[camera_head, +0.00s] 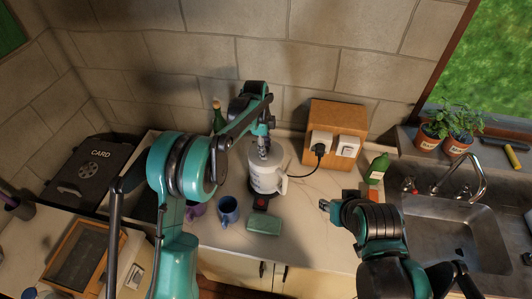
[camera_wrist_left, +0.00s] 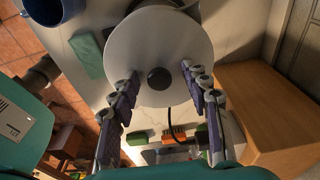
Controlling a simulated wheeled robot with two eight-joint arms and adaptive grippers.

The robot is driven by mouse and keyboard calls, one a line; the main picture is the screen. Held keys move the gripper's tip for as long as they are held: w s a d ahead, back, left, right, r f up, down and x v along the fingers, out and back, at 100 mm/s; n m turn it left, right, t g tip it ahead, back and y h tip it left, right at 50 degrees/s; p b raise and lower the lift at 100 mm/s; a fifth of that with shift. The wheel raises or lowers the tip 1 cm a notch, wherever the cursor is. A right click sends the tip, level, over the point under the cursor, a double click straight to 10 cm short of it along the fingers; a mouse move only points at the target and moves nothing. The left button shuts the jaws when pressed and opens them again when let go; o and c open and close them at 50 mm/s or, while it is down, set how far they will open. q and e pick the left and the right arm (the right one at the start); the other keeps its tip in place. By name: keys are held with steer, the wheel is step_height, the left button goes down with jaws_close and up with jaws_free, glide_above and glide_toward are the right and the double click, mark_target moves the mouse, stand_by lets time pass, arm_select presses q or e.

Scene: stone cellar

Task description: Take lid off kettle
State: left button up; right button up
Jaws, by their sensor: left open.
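The white kettle (camera_head: 264,180) stands on a dark base on the counter, its handle toward the right. Its round pale lid (camera_wrist_left: 150,40) with a dark knob (camera_wrist_left: 159,79) fills the middle of the left wrist view. My left gripper (camera_head: 264,153) is above the kettle and partly hides its top. In the left wrist view my left gripper (camera_wrist_left: 160,74) is open, one finger on each side of the knob, with gaps between. My right gripper (camera_head: 325,204) is low over the counter, right of the kettle; its fingers are too small to read.
A blue mug (camera_head: 228,211) and a green block (camera_head: 264,222) lie in front of the kettle. A green bottle (camera_head: 377,169) stands right, before the sink (camera_head: 455,235). A wooden box (camera_head: 337,120) with sockets is behind; a plugged cord runs to the kettle.

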arm_select(q)
jaws_close()
steer(key=shift+r, duration=0.1)
